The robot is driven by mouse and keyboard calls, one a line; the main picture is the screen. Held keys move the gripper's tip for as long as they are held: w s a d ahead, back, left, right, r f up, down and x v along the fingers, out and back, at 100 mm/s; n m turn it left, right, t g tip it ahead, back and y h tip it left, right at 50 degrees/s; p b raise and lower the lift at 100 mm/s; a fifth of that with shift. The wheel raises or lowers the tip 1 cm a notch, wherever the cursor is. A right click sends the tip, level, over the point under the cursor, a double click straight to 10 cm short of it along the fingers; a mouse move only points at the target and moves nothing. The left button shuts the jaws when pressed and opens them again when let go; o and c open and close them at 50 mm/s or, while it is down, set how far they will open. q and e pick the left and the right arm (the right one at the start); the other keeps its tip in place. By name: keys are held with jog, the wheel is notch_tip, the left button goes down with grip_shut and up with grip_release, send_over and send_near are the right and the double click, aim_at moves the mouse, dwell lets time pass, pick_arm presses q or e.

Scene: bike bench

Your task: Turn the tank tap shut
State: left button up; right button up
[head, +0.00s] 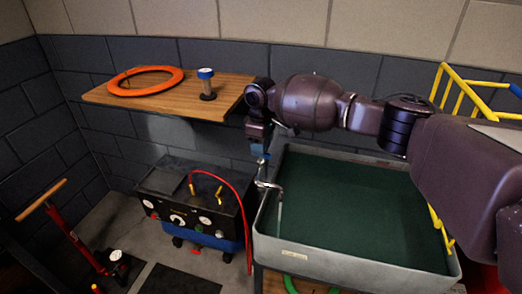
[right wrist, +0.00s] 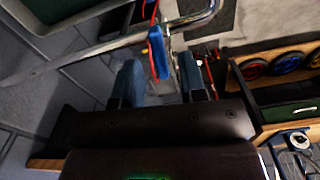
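The tank tap (head: 268,185) is a bent chrome spout at the left rim of the grey tank (head: 345,263). In the right wrist view, its chrome pipe (right wrist: 195,22) crosses the top, and its flat blue handle (right wrist: 157,52) with a reddish edge stands upright. My right gripper (head: 260,150) is just above the tap in the head view. In the right wrist view, its two blue fingers (right wrist: 160,78) are apart, one on each side of the handle. A gap shows on both sides, so it is not clamped. My left gripper is not in view.
A wooden shelf (head: 105,97) with an orange ring (head: 145,80) and a blue-topped post (head: 207,85) is left of my right arm. Below stands a black and blue machine (head: 190,205) with a red hose (head: 243,200). A red pump (head: 75,238) stands lower left.

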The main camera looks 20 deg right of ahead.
jog(key=shift+f, duration=0.9)
grip_shut()
jog(key=shift+r, duration=0.1)
